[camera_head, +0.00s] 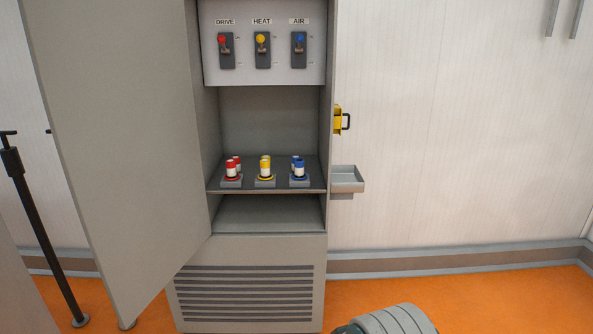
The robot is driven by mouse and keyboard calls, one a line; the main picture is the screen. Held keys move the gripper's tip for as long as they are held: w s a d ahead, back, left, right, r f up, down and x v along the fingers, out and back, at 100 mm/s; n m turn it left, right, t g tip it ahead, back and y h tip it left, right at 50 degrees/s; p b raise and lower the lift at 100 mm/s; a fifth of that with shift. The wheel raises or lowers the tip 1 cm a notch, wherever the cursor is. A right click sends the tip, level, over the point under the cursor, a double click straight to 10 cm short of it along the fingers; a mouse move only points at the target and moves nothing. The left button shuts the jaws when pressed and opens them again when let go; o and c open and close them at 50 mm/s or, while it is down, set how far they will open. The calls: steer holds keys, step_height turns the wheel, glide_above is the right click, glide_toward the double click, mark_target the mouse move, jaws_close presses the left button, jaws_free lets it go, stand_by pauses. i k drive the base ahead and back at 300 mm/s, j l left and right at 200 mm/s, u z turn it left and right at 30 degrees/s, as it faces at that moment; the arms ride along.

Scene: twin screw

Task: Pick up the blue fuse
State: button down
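A blue fuse (299,168) with a white band stands upright in a base on the cabinet's shelf, at the right end of the row. A second blue-topped piece shows just behind it, partly hidden. Grey rounded parts of my arm show at the bottom edge, well below and in front of the shelf. My gripper's fingers are not in view.
Red fuses (232,169) and yellow fuses (265,169) stand left of the blue ones on the shelf (248,187). The cabinet door (125,130) is open to the left. A grey tray (347,181) and a yellow bracket (338,120) are on the right side. Switches (262,50) are above.

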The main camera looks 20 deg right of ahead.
mark_target(299, 163)
steer(key=i+l, duration=0.25)
steer(key=i, duration=0.25)
steer(key=i+l, duration=0.2)
steer(key=i, duration=0.3)
steer(key=i+l, duration=0.25)
steer(key=i, duration=0.2)
steer(key=i+l+u, duration=0.1)
steer(key=i+l, duration=0.15)
steer(key=i, duration=0.25)
steer(key=i+l, duration=0.25)
steer(key=i, duration=0.25)
